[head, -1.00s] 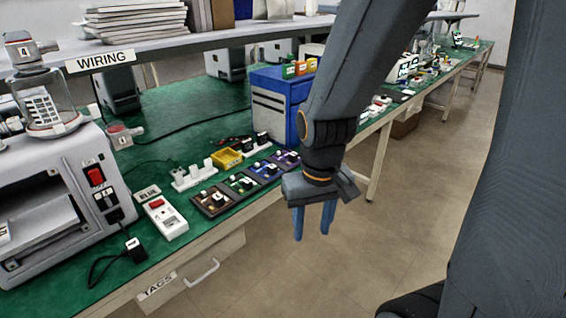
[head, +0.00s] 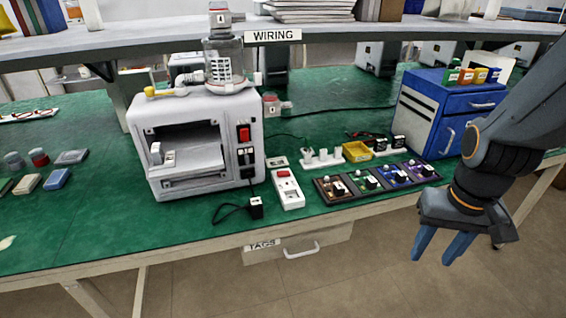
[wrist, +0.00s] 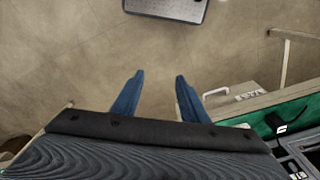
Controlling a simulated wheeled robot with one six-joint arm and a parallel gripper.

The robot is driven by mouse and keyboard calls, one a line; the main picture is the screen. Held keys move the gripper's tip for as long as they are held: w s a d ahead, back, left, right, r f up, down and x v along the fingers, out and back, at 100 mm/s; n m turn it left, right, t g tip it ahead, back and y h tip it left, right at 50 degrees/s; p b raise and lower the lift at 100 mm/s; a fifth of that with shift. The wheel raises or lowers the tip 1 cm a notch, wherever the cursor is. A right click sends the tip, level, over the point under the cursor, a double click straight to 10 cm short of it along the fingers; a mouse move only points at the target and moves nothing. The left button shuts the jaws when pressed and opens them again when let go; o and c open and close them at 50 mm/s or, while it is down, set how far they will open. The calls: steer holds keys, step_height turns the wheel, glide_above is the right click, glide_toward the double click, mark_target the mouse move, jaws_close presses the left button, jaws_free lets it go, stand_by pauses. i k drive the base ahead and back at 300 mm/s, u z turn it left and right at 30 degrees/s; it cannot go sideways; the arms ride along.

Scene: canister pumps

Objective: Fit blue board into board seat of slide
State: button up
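The blue board (head: 396,176) appears to be the third in a row of small boards in dark holders on the green bench. The grey-white pump machine (head: 142,125) stands left of the row. Its front bay is open, with a pale tray-like slide (head: 192,178) low inside; I cannot make out the board seat. My gripper (head: 434,259) hangs over the floor in front of the bench, right of the boards, pointing down. Its two blue fingers are apart with nothing between them, as the wrist view (wrist: 159,76) also shows.
A brown board (head: 329,190), a green board (head: 364,182) and a purple board (head: 423,168) share the row. A white switch box (head: 287,190), yellow bin (head: 357,151) and blue drawer cabinet (head: 425,115) stand close by. A shelf (head: 350,38) overhangs the bench. A black plug (head: 255,207) lies in front of the machine.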

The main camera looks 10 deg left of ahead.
mark_target(189, 160)
steer(key=k, duration=0.65)
steer(key=u, duration=0.6)
steer(key=i, duration=0.55)
steer(key=u, duration=0.55)
steer(key=i, duration=0.6)
